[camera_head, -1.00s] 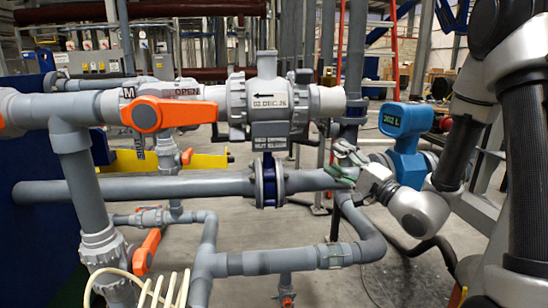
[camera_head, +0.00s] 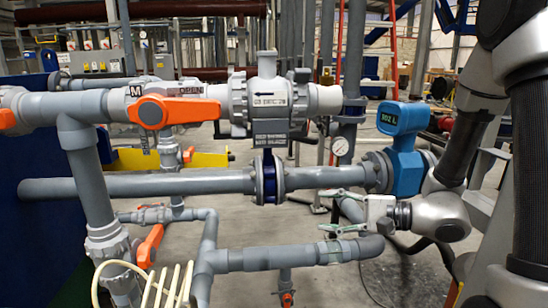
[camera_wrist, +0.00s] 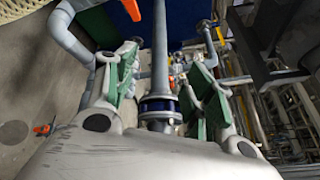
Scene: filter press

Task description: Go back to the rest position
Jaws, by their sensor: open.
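My gripper (camera_head: 342,212) is in front of the grey pipework, below the long horizontal pipe (camera_head: 140,187) and left of the blue flow meter (camera_head: 404,145). Its two fingers are spread apart and point left, with nothing between them. In the wrist view my gripper (camera_wrist: 166,85) shows its two green-padded fingers wide apart at either side. A grey pipe with a dark blue flange (camera_wrist: 158,106) lies beyond the gap between them. No contact between fingers and pipe is visible.
An orange valve handle (camera_head: 163,112) is on the upper pipe, beside a grey valve body (camera_head: 268,105). A lower grey pipe (camera_head: 285,258) runs just under my gripper. Cream coiled hose (camera_head: 165,285) is at the lower left.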

